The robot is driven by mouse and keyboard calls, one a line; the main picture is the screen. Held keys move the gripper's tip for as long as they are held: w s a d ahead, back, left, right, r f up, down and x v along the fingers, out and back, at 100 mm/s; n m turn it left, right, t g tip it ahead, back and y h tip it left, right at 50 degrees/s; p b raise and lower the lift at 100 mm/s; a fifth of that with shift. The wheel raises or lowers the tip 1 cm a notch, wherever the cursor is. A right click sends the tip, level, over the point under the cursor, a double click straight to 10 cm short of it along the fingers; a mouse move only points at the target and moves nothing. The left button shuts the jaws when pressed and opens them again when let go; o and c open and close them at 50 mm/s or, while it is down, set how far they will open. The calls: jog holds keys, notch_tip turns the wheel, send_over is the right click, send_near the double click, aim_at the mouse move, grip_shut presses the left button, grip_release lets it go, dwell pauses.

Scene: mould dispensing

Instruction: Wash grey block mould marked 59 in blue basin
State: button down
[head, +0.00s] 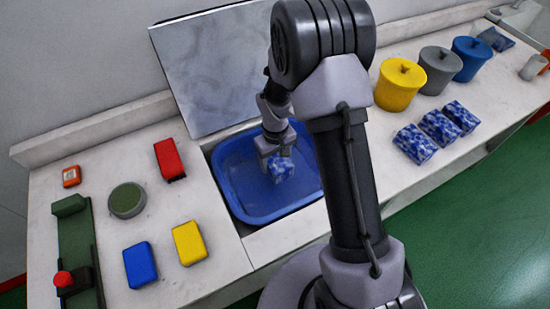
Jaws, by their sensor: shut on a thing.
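My gripper (275,156) points down over the blue basin (240,195), which is set into the bench. It is shut on a blue-and-white mottled block (281,171), held inside the basin's outline. I cannot tell whether the block touches the basin floor or any water. No number shows on it, and I see no plain grey block. My arm hides the basin's right edge.
Red (169,159), yellow (189,243) and blue (140,265) blocks lie left of the basin, near a green round tin (127,200). Yellow (400,84), grey (440,69) and blue (472,58) lidded pots stand right, behind mottled blocks (415,144). A grey panel (205,75) leans behind.

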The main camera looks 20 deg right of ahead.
aim_at(275, 157)
notch_tip(275, 157, down, 10)
jog(key=b, duration=0.6)
jog(key=shift+f+b, duration=0.1)
jog(key=shift+b, duration=0.3)
dwell(2.0)
notch_tip(275, 157, up, 16)
jog(key=p, duration=1.1)
dwell(2.1)
notch_tip(275, 157, up, 4)
jog(key=p, duration=0.3)
